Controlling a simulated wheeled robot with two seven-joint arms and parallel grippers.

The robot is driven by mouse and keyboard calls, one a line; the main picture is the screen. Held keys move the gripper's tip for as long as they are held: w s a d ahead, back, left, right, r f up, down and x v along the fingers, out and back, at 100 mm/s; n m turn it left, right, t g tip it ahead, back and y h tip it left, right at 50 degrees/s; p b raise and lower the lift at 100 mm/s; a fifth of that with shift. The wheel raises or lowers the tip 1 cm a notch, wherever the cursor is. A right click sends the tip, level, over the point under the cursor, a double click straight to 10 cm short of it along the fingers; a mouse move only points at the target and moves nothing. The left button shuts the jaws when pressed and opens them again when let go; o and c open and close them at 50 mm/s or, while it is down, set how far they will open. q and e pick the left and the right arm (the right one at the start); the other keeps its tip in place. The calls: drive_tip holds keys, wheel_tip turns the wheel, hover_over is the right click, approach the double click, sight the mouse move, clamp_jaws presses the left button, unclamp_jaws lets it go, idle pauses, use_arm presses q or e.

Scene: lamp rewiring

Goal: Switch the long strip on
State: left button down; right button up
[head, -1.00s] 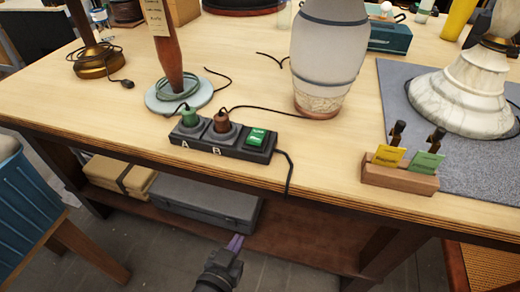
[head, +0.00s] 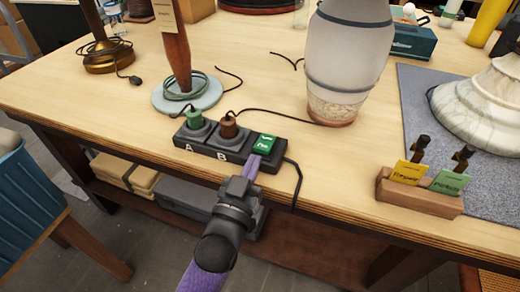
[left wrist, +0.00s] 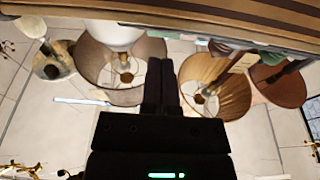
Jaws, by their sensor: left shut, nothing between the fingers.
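The long strip (head: 213,145) is a black power strip near the table's front edge. It has sockets marked A and B and a green switch (head: 264,143) at its right end. A green plug (head: 194,119) sits in A and a brown plug (head: 228,121) in B. My left gripper (head: 254,164) is shut and empty, its purple fingers pointing up at the strip's right end, just below the switch. I cannot tell whether they touch it. Its shut fingers also show in the left wrist view (left wrist: 162,85). The switch position is unclear. My right gripper is not in view.
A wooden holder (head: 418,197) with yellow and green tags stands to the right, by a grey mat (head: 412,85). A big pale vase-shaped lamp base (head: 345,60) stands behind the strip. A black cord (head: 297,185) hangs over the front edge.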

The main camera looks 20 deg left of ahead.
sight(260, 149)
use_arm(q)
drive_tip(key=x, duration=0.4)
drive_tip(key=shift+b, duration=0.35)
